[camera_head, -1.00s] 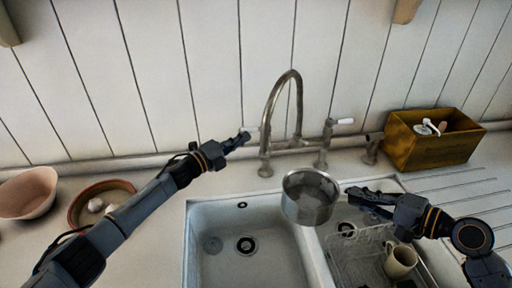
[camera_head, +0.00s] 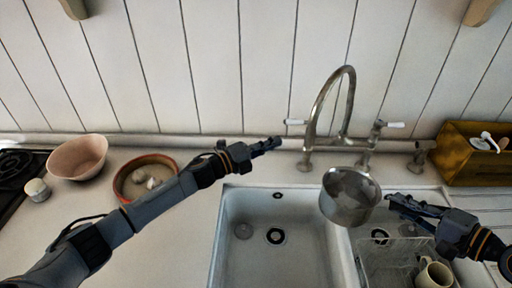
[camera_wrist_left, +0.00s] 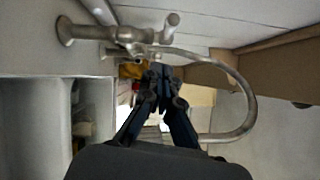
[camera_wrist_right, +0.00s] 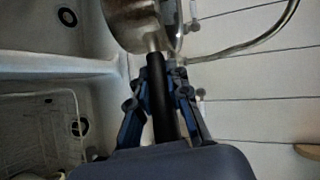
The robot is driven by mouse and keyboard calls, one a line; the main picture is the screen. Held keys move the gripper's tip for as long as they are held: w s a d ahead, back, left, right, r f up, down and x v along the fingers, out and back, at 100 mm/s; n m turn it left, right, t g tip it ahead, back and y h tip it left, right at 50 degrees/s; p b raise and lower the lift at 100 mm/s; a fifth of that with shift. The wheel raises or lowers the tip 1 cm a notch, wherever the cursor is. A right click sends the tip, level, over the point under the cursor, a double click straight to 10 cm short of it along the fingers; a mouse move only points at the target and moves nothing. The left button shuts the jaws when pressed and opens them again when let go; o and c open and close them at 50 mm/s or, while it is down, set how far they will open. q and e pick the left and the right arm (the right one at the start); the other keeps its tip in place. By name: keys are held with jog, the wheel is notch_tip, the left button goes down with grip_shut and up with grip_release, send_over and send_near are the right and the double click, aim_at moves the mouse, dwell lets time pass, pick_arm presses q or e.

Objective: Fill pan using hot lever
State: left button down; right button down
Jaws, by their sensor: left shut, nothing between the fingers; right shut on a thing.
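The metal pan (camera_head: 343,212) hangs level over the sink divider, in front of the tap. My right gripper (camera_head: 392,200) is shut on its dark handle (camera_wrist_right: 160,95). I cannot tell whether water is in the pan. The arched tap (camera_head: 322,98) stands behind the sink; no stream shows clearly. Its left white-tipped lever (camera_head: 294,122) points left, and its right lever (camera_head: 394,124) points right. My left gripper (camera_head: 277,143) is shut and empty, just below and left of the left lever, apparently apart from it. The tap also shows in the left wrist view (camera_wrist_left: 245,85).
The double sink (camera_head: 225,235) has a wire rack (camera_head: 385,265) with a cream mug (camera_head: 434,275) on the right. A wooden box (camera_head: 465,165) stands at the right. Bowls (camera_head: 78,158) and a hob (camera_head: 15,165) are at the left. Counter between bowls and sink is clear.

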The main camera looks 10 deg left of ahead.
jog(key=shift+a+r, duration=0.1)
jog(key=shift+r, duration=0.05)
jog(key=shift+w+r, duration=0.1)
pick_arm(q)
jog(key=v, duration=0.3)
jog(key=w+v, duration=0.1)
jog(key=v, duration=0.1)
jog(key=shift+s+a, duration=0.1)
jog(key=shift+a, duration=0.35)
jog(key=shift+f, duration=0.1)
